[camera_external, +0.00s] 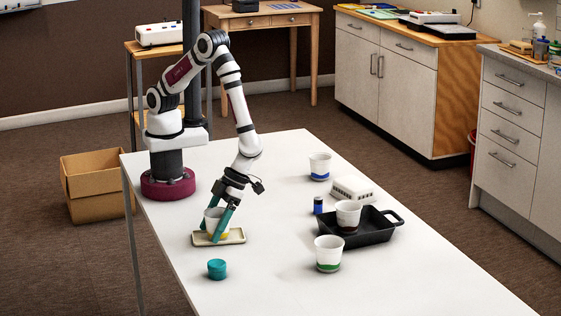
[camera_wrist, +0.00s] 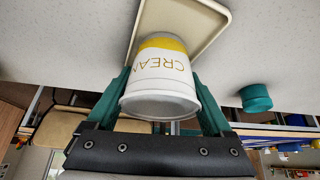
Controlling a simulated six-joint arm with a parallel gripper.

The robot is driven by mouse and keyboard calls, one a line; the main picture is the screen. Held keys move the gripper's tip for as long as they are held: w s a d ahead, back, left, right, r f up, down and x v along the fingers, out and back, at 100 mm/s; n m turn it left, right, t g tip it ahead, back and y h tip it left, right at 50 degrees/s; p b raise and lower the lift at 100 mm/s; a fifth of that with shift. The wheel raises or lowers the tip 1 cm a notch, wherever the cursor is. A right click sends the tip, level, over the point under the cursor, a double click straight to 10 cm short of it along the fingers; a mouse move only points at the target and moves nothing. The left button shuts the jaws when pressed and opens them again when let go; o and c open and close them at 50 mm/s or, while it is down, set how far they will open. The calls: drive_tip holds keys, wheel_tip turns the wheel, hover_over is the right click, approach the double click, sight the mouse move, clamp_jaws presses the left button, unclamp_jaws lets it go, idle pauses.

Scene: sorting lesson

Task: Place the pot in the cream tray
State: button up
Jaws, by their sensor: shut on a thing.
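The pot (camera_external: 214,216) is white with a yellow band and lettering starting "CREA". In the wrist view the pot (camera_wrist: 162,82) lies between the two teal fingers, its yellow end toward the tray. My gripper (camera_external: 211,234) is shut on it, pointing down over the cream tray (camera_external: 238,239). The tray is small, shallow and rectangular; its pale rim also shows behind the pot in the wrist view (camera_wrist: 217,24). The pot is at the tray's left part; I cannot tell whether its base touches the tray floor.
A teal round container (camera_external: 217,269) stands in front of the tray. To the right are a green-banded pot (camera_external: 328,254), a blue-banded pot (camera_external: 320,167), a small blue cylinder (camera_external: 318,206), a white slotted block (camera_external: 352,190), and a black pan (camera_external: 374,235) holding a dark-banded pot (camera_external: 348,214).

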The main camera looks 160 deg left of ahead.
drive_tip(key=o, duration=1.1)
drive_tip(key=shift+f, duration=0.25)
drive_tip(key=shift+c, duration=0.2)
drive_tip(key=shift+r, duration=0.4)
drive_tip(key=w+v, duration=0.1)
drive_tip(key=v, duration=1.1)
drive_tip(key=s+d+r+n+g+y, duration=0.1)
drive_tip(key=s+d+r+n+y, duration=0.1)
drive_tip(key=s+d+r, duration=0.3)
drive_tip(key=s+d+r+n+g+y, duration=0.1)
drive_tip(key=s+d+r+n, duration=0.15)
drive_tip(key=s, duration=0.35)
drive_tip(key=s+a+r+n+t+y, duration=0.1)
drive_tip(key=s+r+n+y, duration=0.1)
drive_tip(key=s+n+y, duration=0.2)
drive_tip(key=s+n, duration=0.3)
drive_tip(key=s, duration=0.4)
drive_tip(key=shift+s+a+r+y, duration=0.25)
drive_tip(key=shift+s+y, duration=0.1)
drive_tip(key=shift+y, duration=0.05)
